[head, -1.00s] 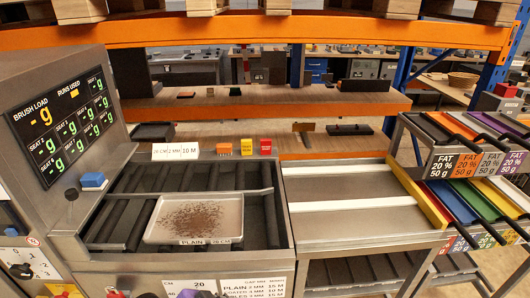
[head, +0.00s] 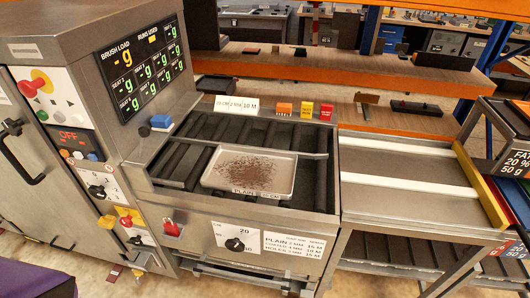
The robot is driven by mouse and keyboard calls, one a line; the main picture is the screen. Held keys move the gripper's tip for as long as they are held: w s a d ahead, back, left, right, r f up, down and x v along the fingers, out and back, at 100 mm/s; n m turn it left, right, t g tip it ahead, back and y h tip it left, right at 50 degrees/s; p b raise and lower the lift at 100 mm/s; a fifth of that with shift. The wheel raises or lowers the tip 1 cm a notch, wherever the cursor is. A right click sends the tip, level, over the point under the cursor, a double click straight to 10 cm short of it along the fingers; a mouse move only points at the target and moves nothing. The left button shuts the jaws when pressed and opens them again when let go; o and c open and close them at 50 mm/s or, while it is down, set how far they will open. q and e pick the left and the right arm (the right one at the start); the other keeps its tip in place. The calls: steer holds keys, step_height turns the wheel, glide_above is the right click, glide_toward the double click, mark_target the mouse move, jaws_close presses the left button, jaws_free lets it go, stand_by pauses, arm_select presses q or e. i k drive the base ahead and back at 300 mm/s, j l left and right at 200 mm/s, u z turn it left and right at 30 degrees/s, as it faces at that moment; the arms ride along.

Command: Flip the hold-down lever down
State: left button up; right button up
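Which part is the hold-down lever I cannot tell from labels. A blue-topped handle (head: 161,121) stands at the left of the roller bed, below the display. Neither gripper is recognisable in view. A dark shape in the bottom left corner cannot be identified.
The display (head: 140,66) shows green readings. The left control panel has a red knob (head: 38,84) and a black dial (head: 97,191). A side table (head: 405,215) with white rails stands at the right, bare on top. Orange, yellow and red blocks stand behind the bed.

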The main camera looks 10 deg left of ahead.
mark_target(144, 131)
steer(key=u, duration=1.35)
